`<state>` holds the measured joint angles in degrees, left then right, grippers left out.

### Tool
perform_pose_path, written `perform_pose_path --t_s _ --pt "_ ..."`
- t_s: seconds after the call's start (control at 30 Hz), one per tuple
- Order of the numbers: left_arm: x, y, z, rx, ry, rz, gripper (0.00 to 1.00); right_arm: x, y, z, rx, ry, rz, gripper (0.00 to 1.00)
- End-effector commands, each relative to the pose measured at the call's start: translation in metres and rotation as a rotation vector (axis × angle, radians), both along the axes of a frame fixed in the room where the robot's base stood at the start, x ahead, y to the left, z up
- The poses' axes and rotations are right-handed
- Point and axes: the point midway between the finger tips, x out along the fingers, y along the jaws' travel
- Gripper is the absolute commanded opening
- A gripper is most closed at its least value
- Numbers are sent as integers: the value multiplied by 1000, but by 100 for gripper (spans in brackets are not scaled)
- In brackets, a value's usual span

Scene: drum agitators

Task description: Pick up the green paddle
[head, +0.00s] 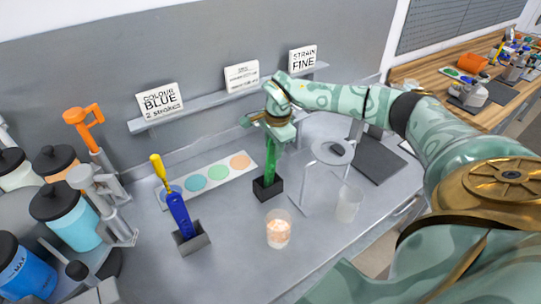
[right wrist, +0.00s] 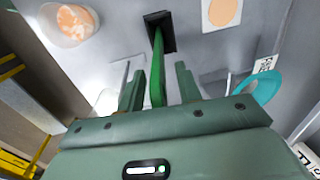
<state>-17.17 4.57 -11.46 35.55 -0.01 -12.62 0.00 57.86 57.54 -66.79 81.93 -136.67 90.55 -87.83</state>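The green paddle (head: 271,160) stands upright in a small black holder (head: 267,189) on the grey bench. My right gripper (head: 277,127) is above the holder, at the upper part of the paddle. In the right wrist view the paddle (right wrist: 157,72) runs between the two fingers (right wrist: 160,88), with a visible gap on each side. The gripper is open around it, pointing down at the holder (right wrist: 160,24). The top of the paddle is hidden by the gripper. My left gripper is out of view.
A blue paddle (head: 179,214) with a yellow handle stands in a grey holder at left. A cup with orange contents (head: 278,232), a clear beaker (head: 347,204) and a ring stand (head: 332,153) are close by. A colour-dot card (head: 209,180) lies behind. Signs stand on a shelf (head: 205,102).

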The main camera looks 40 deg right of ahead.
Motion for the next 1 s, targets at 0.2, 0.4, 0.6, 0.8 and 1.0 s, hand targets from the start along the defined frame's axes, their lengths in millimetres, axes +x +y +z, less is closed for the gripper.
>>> perform_pose_path --t_s 0.2,0.4,0.6,0.8,1.0 --pt "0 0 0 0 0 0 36 1 0 -3 0 -1 0 35" --pt "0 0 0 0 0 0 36 1 0 -2 0 -1 0 0" --pt "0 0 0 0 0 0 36 1 0 -2 0 -1 0 0" --pt "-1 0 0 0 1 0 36 1 0 10 0 -4 1 0" --pt "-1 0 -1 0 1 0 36 2 0 54 0 -6 0 0"
